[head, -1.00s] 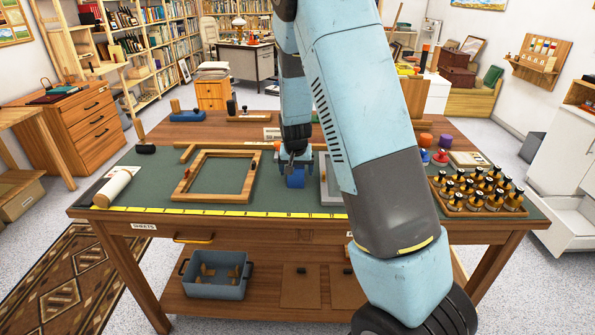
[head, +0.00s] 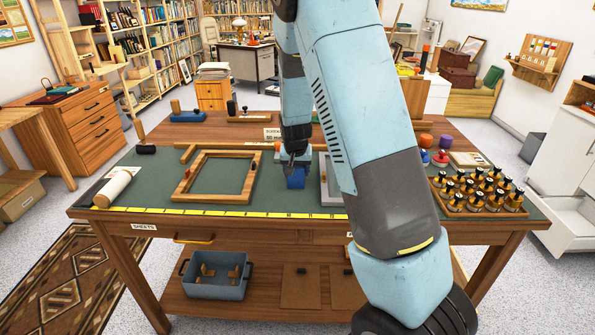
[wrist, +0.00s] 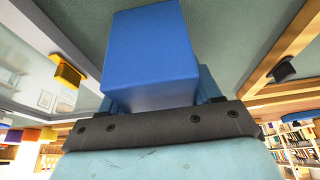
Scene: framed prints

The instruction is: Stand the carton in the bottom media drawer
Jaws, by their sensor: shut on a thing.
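The carton appears to be the plain blue box (head: 295,178) at the middle of the green-topped workbench; it fills the upper middle of the wrist view (wrist: 150,50). My gripper (head: 294,164) points down and is shut on this box. My arm and gripper hide part of it, and I cannot tell whether it touches the bench top. A white cabinet (head: 568,150) stands at the right edge, with a low drawer (head: 575,222) pulled open near the floor. That drawer looks empty where it shows; its right part is cut off.
A wooden frame (head: 180,192) lies left of my gripper, and a grey frame (head: 326,186) lies just right of it. A rack of several dark-capped bottles (head: 440,203) stands at the bench's right end. Floor shows between bench and cabinet.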

